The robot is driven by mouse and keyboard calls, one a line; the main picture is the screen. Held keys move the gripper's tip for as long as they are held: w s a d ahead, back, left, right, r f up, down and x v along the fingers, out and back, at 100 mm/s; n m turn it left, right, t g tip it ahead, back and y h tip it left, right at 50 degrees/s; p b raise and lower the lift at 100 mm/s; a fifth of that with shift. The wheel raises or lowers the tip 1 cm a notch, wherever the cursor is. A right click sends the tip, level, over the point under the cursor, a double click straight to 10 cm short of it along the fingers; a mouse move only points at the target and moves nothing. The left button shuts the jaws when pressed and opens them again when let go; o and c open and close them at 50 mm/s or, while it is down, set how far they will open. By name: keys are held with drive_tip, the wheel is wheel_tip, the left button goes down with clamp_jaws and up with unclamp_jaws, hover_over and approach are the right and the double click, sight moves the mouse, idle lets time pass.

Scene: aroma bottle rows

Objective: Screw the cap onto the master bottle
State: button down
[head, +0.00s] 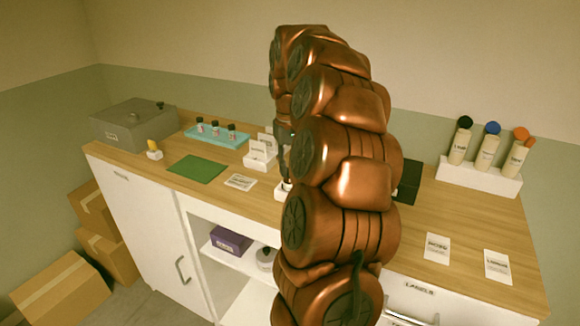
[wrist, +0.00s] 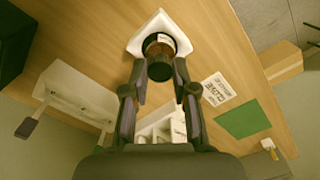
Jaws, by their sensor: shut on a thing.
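The master bottle (wrist: 158,44) is brown with a pale label and stands in a white holder (wrist: 180,22) on the wooden counter. A black cap (wrist: 160,70) is at its mouth, in line with the neck; I cannot tell how far it is threaded. My gripper (wrist: 160,72) is shut on the cap, one finger on each side. In the head view my arm hides most of the gripper (head: 284,150) and the bottle; only a sliver of the white holder (head: 281,190) shows.
A white card rack (head: 259,153), a printed card (head: 240,182) and a green mat (head: 198,169) lie left of the bottle. A teal tray (head: 217,141) holds small vials. A white rack (head: 480,178) with capped bottles stands at the right.

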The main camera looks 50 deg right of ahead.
drive_tip(key=shift+f+m+b, duration=0.15)
drive_tip(key=shift+m+b, duration=1.85)
drive_tip(key=shift+m, duration=0.4)
drive_tip(key=shift+m+b, duration=1.6)
drive_tip(key=shift+m, duration=0.6)
drive_tip(key=m+b, duration=0.2)
drive_tip(key=m, duration=0.2)
drive_tip(key=shift+b, duration=0.4)
drive_tip(key=m, duration=0.4)
drive_tip(key=shift+m, duration=0.3)
drive_tip(key=c, duration=1)
unclamp_jaws()
